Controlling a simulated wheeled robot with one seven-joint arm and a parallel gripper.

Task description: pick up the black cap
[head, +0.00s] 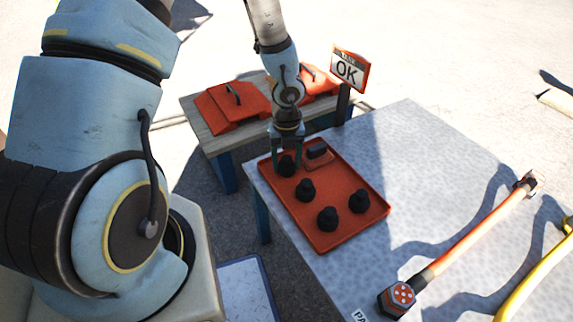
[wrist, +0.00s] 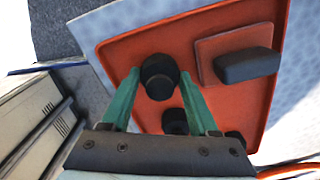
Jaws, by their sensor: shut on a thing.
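Several black caps are at the orange tray (head: 345,182). My gripper (head: 287,158) is over the tray's far left corner, pointing down, shut on one black cap (head: 286,167). In the wrist view this cap (wrist: 159,76) sits between the two green fingertips. I cannot tell whether it touches the tray floor. The other caps stand apart from it: one in the middle (head: 305,190), one nearer the front (head: 328,219) and one to the right (head: 359,200).
A small orange block with a black handle (head: 318,151) lies in the tray, right of my gripper. The tray rests on a grey table (head: 415,145). An orange-handled tool (head: 470,240) lies at right. An OK sign (head: 347,72) and a bench with orange covers (head: 232,104) stand behind.

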